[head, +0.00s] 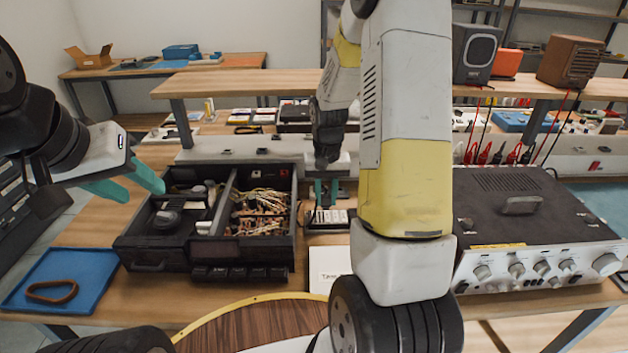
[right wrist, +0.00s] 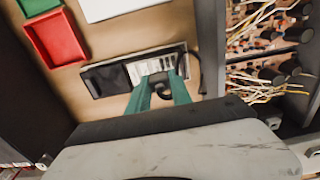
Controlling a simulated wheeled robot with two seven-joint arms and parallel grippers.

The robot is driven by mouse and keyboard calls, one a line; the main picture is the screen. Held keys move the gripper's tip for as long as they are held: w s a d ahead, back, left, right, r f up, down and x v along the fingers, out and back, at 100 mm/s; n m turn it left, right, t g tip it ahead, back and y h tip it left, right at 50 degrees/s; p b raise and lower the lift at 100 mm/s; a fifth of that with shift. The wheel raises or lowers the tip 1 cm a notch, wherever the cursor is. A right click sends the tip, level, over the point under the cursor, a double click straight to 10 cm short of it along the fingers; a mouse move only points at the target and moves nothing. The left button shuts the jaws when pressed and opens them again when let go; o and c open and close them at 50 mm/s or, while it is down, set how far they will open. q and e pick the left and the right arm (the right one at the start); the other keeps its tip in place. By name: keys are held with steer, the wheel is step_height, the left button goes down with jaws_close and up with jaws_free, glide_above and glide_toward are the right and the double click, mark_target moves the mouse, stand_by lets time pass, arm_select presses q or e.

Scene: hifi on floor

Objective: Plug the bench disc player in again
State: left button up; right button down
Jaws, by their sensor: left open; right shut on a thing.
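The bench disc player seems to be the open dark unit (head: 143,235) on the bench, with its inner parts and wires bare; its edge also shows in the right wrist view (right wrist: 210,45). Right of it lies a small black and white strip (head: 329,217), also in the right wrist view (right wrist: 102,78). My right gripper (head: 326,192) is over the strip, shut on a small dark piece, probably the plug (right wrist: 161,88). A dark cable (right wrist: 197,62) curves beside the strip. I cannot tell whether the plug is seated. My left gripper (head: 130,188) is open and empty, left of the player.
An amplifier (head: 520,225) with knobs stands at the right. A blue tray (head: 85,270) with a brown band lies at the left. A white card (head: 328,262) lies in front of the strip. A raised shelf (head: 250,84) crosses behind. A red tray (right wrist: 58,40) shows in the wrist view.

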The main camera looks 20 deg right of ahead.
steer(key=w+d+r, duration=0.2)
steer(key=w+r, duration=0.1)
steer(key=w, duration=1.1)
steer(key=shift+d+f, duration=0.15)
steer(key=shift+f, duration=2.45)
steer(key=shift+f, duration=1)
stand_by(0.8)
steer(key=c, duration=1.1)
jaws_free()
steer(key=shift+r, duration=0.1)
steer(key=shift+r, duration=6.3)
